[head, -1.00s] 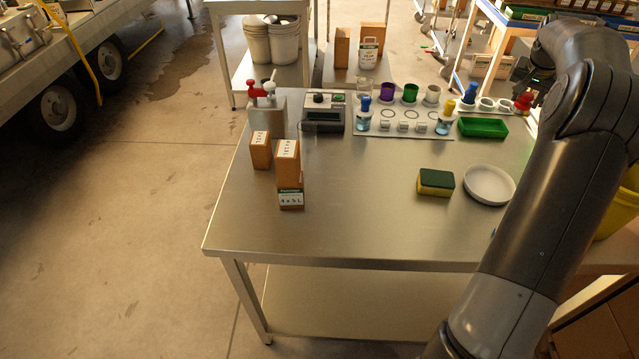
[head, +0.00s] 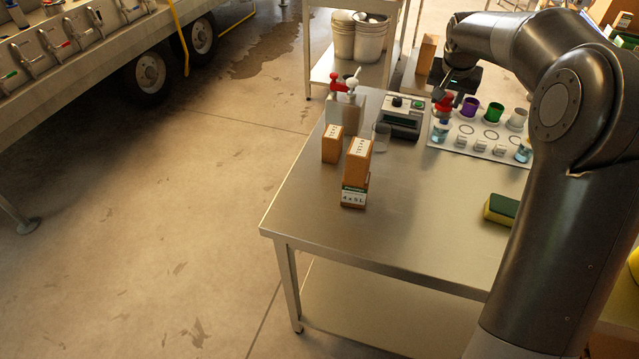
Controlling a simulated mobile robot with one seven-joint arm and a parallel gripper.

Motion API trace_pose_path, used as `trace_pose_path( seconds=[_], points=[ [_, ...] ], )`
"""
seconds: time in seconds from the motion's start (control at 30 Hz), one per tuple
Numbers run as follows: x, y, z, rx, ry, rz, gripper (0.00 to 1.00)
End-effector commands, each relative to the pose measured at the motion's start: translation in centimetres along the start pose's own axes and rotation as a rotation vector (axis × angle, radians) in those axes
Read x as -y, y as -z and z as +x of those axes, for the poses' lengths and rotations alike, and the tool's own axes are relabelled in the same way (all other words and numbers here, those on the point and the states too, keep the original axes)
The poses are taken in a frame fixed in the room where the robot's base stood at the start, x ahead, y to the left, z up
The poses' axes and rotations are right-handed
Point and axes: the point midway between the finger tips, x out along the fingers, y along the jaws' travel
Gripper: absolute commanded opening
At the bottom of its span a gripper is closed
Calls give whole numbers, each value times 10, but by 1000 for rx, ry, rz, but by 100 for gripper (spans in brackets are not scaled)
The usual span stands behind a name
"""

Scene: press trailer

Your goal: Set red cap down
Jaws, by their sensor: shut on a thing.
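My gripper (head: 446,95) is over the far edge of the steel table and points down. It is shut on the red cap (head: 443,104), which shows just below the fingers. Under it stands a small bottle (head: 440,132) with blue liquid, at the left end of the white station board (head: 463,153). The cap overlaps the bottle's top in the picture; I cannot tell whether they touch. A second bottle (head: 523,153) stands at the board's right end, its top hidden by my arm.
Purple (head: 469,107), green (head: 494,111) and white (head: 517,117) cups stand along the back of the board. A grey device (head: 402,117), a clear beaker (head: 381,136) and wooden blocks (head: 356,165) are to the left.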

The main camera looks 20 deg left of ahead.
Motion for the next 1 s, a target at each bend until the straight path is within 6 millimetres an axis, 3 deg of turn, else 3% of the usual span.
trace_pose_path(
  seconds=[0.03, 0.2, 0.4, 0.5, 0.6, 0.83, 1.0],
  points=[
    [29, -12, -6, -2, 16, -39, 14],
    [110, -56, -22, 0, 60, -149, 14],
    [193, -121, -47, 0, 112, -281, 14],
    [222, -150, -57, -1, 133, -335, 14],
    [242, -173, -65, -1, 149, -374, 14],
    [269, -208, -78, -2, 172, -433, 14],
    [268, -218, -53, 0, 171, -433, 14]
  ],
)
